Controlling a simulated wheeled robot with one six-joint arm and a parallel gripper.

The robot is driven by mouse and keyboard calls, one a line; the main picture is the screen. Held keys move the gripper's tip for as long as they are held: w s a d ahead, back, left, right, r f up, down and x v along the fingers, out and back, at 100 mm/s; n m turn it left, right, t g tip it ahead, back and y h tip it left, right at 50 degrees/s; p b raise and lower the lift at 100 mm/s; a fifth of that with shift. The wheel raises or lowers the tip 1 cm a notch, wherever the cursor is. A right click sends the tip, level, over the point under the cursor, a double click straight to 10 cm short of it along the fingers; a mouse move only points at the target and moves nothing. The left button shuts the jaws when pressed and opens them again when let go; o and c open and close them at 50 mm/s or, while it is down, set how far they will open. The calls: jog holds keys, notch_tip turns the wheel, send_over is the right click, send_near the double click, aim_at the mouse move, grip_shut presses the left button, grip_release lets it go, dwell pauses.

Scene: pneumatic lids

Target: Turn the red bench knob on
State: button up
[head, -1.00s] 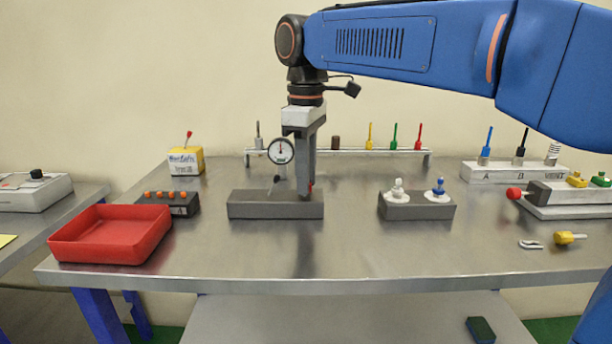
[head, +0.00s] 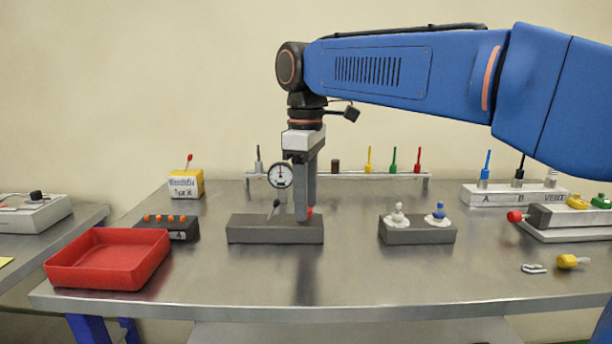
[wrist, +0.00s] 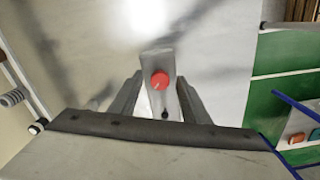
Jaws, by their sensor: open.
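The red knob (wrist: 160,80) shows in the wrist view on top of a grey block (head: 250,231), between my two open fingers in the picture. In the head view only a sliver of the knob (head: 310,212) shows beside my fingers. A small lever (head: 275,208) and a round dial (head: 280,175) show at the left of my fingers; the dial's mounting is unclear. My gripper (head: 303,215) points straight down over the right part of the block. It is open and holds nothing. Whether the fingers touch the knob cannot be told.
A red tray (head: 108,262) stands at the front left, near a block with orange buttons (head: 168,226). A grey block with white and blue knobs (head: 417,232) stands to the right. A rack with coloured rods (head: 345,176) is behind. The front middle of the bench (head: 340,275) is clear.

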notch_tip(320, 180, up, 17)
dwell(0.5)
jog(key=shift+s, duration=0.1)
